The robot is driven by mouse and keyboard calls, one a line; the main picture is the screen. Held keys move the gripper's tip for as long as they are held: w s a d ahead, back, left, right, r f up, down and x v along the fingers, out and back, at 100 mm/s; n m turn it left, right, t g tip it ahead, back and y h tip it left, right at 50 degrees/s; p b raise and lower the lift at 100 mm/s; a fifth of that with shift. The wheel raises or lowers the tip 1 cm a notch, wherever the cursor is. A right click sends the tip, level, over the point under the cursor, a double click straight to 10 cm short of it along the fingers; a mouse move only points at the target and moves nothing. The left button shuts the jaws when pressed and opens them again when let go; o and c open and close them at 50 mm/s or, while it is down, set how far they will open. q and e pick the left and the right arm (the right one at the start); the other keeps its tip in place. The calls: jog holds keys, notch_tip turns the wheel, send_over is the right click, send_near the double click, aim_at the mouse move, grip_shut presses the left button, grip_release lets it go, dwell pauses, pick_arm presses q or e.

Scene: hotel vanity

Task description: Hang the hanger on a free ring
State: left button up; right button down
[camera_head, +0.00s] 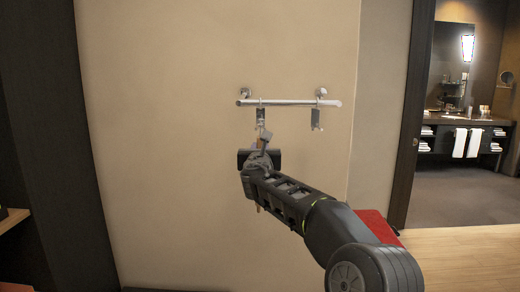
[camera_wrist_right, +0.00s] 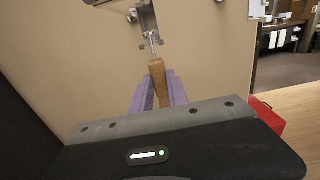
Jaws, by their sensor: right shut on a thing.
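A chrome rail (camera_head: 290,103) is fixed to the beige wall. Two metal ring fittings hang from it, a left one (camera_head: 261,116) and a right one (camera_head: 317,119). Nothing is seen hanging from the right one. My right gripper (camera_wrist_right: 158,90) is shut on the wooden hanger (camera_wrist_right: 158,79), between its purple fingers. The hanger's metal stem rises close to the left fitting, which also shows in the wrist view (camera_wrist_right: 146,18). I cannot tell whether its hook is in that fitting or just in front of it. Most of the hanger is hidden by the gripper. My left gripper is not in view.
A red object (camera_head: 378,226) stands low behind my right arm, and it also shows in the wrist view (camera_wrist_right: 270,119). A dark panel (camera_head: 50,150) stands at the left. A doorway at the right shows a vanity (camera_head: 470,122) with white towels. The wall around the rail is clear.

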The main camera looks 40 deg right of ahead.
jog(key=shift+w+d, duration=0.2)
jog(key=shift+w, duration=0.05)
dwell(0.8)
jog(key=shift+p+x, duration=0.6)
jog(key=shift+x, duration=0.55)
jog(key=shift+f+b, duration=0.55)
jog(key=shift+b, duration=0.2)
dwell(1.5)
jog(key=c, duration=1.2)
grip_release()
